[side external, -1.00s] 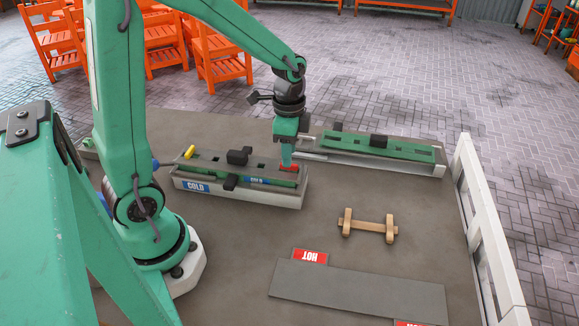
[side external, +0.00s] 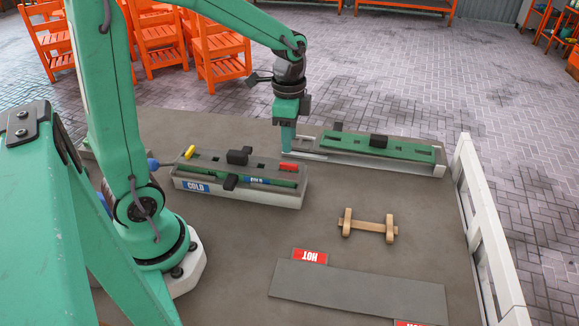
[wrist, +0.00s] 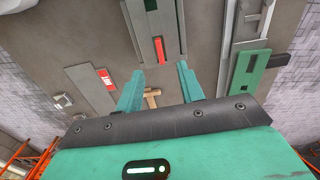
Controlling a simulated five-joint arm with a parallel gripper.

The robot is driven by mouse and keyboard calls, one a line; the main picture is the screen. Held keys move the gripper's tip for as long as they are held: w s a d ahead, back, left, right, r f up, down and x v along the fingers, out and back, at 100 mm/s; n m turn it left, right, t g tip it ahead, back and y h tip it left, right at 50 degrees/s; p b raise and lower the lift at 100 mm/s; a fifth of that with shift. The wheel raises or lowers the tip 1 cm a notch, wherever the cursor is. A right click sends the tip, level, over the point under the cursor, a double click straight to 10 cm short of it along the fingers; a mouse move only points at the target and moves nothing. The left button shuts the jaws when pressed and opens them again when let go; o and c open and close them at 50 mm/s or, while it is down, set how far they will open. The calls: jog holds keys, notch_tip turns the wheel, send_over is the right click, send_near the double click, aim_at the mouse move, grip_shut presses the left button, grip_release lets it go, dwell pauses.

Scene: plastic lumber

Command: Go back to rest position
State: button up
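My gripper (side external: 288,146) hangs from the arm just above the tabletop, beyond the right end of the cold mold tray. In the wrist view my gripper (wrist: 160,72) has its two fingers apart with nothing between them. A red piece (side external: 289,168) lies on the right end of the cold tray (side external: 275,200), apart from the fingers. The red piece also shows ahead of the fingers in the wrist view (wrist: 160,50).
A green mold (side external: 370,146) in a long tray stands right of my gripper. A small wooden piece (side external: 368,225) lies mid-table. A grey plate (side external: 358,290) with red HOT labels lies at the front. A white fence (side external: 485,225) borders the right side.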

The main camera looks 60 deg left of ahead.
jog(key=shift+r, duration=0.1)
jog(key=s+d+r+n+t, duration=0.4)
jog(key=s+r+n, duration=0.4)
jog(key=s, duration=0.3)
jog(key=shift+s+r+n+t, duration=0.25)
jog(key=shift+r+n+t, duration=0.2)
jog(key=shift+t, duration=0.35)
